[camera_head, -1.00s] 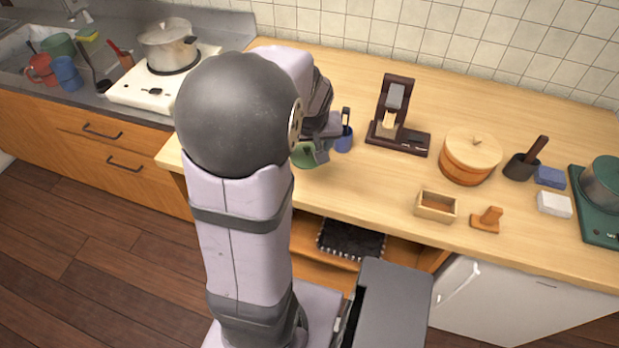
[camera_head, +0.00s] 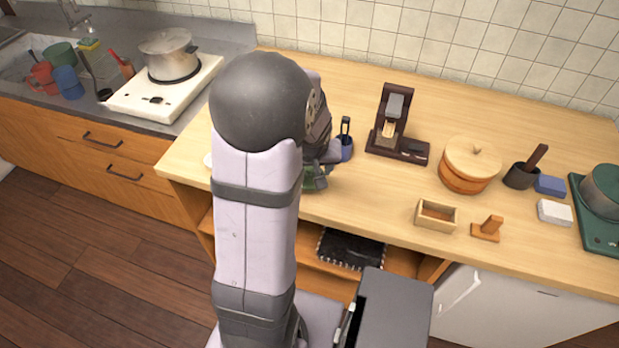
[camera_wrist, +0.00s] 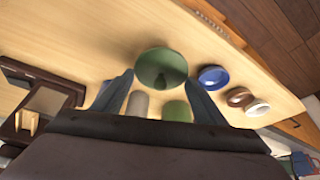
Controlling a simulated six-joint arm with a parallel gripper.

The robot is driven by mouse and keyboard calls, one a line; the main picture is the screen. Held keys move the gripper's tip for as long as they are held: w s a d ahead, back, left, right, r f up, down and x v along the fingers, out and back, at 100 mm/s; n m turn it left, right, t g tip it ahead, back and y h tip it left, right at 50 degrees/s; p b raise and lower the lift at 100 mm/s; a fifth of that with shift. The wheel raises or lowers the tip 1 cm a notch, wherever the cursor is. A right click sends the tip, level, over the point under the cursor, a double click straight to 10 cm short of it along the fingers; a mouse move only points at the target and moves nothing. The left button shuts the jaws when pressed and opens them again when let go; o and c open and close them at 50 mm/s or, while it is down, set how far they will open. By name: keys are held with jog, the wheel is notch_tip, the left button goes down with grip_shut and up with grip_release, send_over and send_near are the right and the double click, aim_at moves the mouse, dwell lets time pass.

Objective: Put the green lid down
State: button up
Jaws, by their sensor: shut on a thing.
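The green lid (camera_wrist: 161,62) is a round, shallow green disc, seen between my fingertips in the wrist view. My gripper (camera_wrist: 160,80) is shut on it, with one finger at each side. In the head view my gripper (camera_head: 319,176) is near the front edge of the wooden counter, mostly hidden behind my own arm, with only a bit of green showing. The wrist view also shows a green cylinder (camera_wrist: 177,111) and a grey one (camera_wrist: 138,104) close to the gripper. I cannot tell how high the lid is above the counter.
A blue bowl (camera_wrist: 213,76) and a brown ring (camera_wrist: 238,97) lie beside the lid. A small wooden box (camera_head: 436,224) is farther right. Some counter between is bare.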

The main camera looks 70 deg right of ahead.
aim_at(310, 177)
jog(key=shift+f+b, duration=0.55)
jog(key=shift+f, duration=1.3)
jog(key=shift+f, duration=0.2)
jog(key=o, duration=1.1)
jog(key=shift+c, duration=0.2)
jog(key=shift+r, duration=0.15)
jog(key=shift+a+r, duration=0.1)
jog(key=shift+r, duration=0.4)
jog(key=v, duration=1.1)
jog(key=shift+a, duration=0.1)
